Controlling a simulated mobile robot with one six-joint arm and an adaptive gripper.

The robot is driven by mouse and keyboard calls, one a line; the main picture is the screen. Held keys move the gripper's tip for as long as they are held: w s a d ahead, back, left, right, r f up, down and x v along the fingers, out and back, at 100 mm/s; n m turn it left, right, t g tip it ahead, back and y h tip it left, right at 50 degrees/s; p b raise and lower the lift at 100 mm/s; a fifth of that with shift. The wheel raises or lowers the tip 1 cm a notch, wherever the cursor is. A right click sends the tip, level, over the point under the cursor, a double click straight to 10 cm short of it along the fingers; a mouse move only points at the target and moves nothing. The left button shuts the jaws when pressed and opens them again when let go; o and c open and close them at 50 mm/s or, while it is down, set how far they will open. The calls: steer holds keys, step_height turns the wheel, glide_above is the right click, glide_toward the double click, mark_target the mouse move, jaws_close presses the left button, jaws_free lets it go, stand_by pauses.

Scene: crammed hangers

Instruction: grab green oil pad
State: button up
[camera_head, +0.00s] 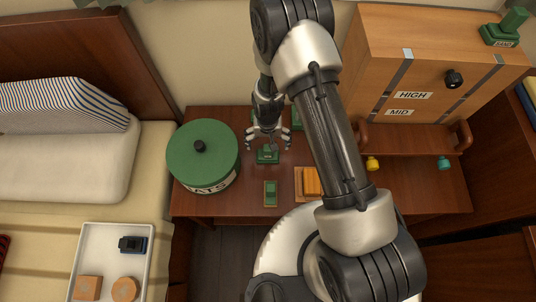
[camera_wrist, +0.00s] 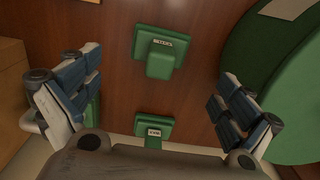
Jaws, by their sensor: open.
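My gripper (camera_head: 268,144) is open and empty above the brown table, its fingers spread either side of a green labelled block with a raised handle (camera_head: 267,155). In the wrist view a green labelled piece (camera_wrist: 160,46) lies ahead between the fingers (camera_wrist: 152,85), apart from them. A second green labelled piece (camera_wrist: 153,128) lies nearer the palm. A third green piece (camera_wrist: 93,108) is partly hidden behind the left finger. The labels are too small to tell which is the oil pad.
A large green lidded drum (camera_head: 203,152) stands left of the gripper; it also shows in the wrist view (camera_wrist: 285,90). An orange block on a tray (camera_head: 311,181) lies right. Another green piece (camera_head: 297,118) is behind. A wooden cabinet (camera_head: 425,65) stands back right.

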mark_target(268, 153)
step_height(268, 153, down, 9)
steer(key=b, duration=0.2)
steer(key=shift+r+b, duration=0.2)
steer(key=shift+b, duration=0.2)
steer(key=shift+r, duration=0.1)
steer(key=shift+c, duration=0.3)
steer(key=c, duration=1.4)
